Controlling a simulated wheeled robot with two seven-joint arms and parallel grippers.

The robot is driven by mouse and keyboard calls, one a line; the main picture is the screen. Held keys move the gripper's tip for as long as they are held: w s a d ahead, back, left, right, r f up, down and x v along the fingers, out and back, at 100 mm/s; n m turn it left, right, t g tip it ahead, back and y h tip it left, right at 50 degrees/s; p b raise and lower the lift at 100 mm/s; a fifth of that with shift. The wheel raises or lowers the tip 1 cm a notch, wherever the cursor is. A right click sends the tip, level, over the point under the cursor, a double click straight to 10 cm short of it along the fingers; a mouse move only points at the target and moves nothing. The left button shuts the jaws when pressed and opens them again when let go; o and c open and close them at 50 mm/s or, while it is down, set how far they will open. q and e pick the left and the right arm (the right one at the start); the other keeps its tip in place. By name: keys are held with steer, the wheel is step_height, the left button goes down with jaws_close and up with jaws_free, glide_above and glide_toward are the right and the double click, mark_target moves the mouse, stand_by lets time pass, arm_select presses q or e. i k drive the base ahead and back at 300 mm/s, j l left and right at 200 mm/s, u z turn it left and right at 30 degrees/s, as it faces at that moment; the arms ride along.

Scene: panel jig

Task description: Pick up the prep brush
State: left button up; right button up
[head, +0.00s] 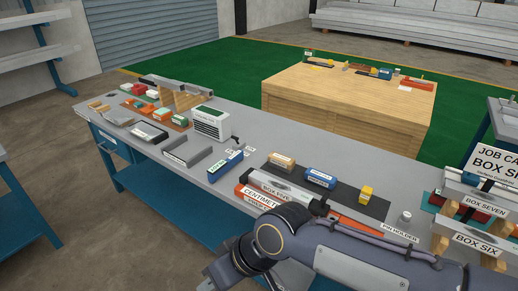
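I cannot pick out the prep brush for certain in the head view; the small items are hard to tell apart at this size. Neither of my grippers shows clearly; the right arm's far end runs out at the bottom edge.
A white-and-grey box with a green top (211,124) stands mid-bench. A wooden crate table (345,106) stands behind. Labelled boxes (476,241) stand at right.

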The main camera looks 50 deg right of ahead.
mark_target(286, 164)
steer(key=i+z, duration=0.5)
steer(key=i+j+z, duration=0.25)
steer(key=z, duration=0.2)
steer(key=i+j+z, duration=0.35)
steer(key=z, duration=0.15)
steer(key=i+j+z, duration=0.55)
steer(key=z, duration=0.4)
steer(key=i+j+z, duration=0.1)
steer(key=z, duration=0.35)
steer(key=j+z, duration=0.3)
steer(key=z, duration=0.2)
steer(key=j+z, duration=0.2)
steer(key=z, duration=0.3)
steer(key=j+z, duration=0.25)
steer(key=z, duration=0.2)
steer(key=j+z, duration=0.2)
steer(key=z, duration=0.3)
steer(key=j+z, duration=0.4)
steer(key=z, duration=0.15)
